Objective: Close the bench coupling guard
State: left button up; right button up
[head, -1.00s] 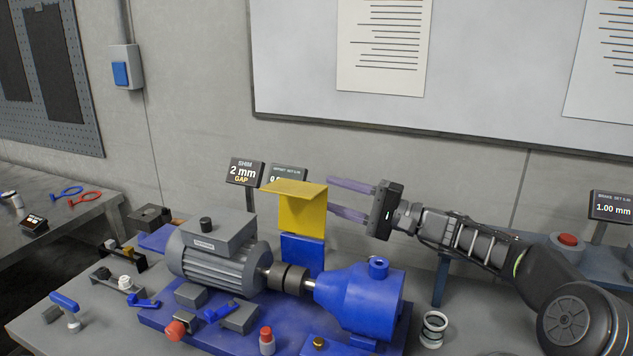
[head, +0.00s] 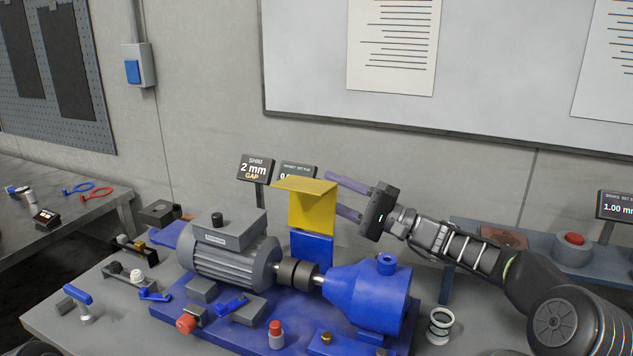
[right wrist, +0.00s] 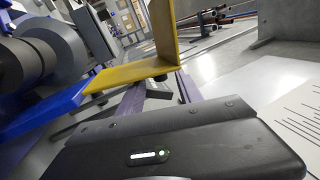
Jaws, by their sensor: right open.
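The yellow coupling guard (head: 313,210) stands raised on a blue block (head: 311,247) behind the shaft coupling, its top flange pointing toward the front left. The dark coupling (head: 298,272) between the grey motor (head: 235,256) and the blue housing (head: 368,296) is uncovered. My right gripper (head: 333,191) is open and empty, its two purple fingers reaching left to the guard's right edge. In the right wrist view, the guard (right wrist: 163,45) lies just beyond the open fingers (right wrist: 158,88); whether they touch it, I cannot tell. My left gripper is not in view.
A sign reading "SHIM 2 mm GAP" (head: 255,168) and a second small display (head: 297,172) stand behind the guard. Red knobs (head: 276,333) and blue levers (head: 78,294) sit toward the front. A metal ring part (head: 439,325) stands right of the housing.

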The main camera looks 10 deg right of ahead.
aim_at(317, 184)
jog(key=x, duration=0.4)
jog(key=shift+p, duration=0.35)
grip_shut()
dwell(1.1)
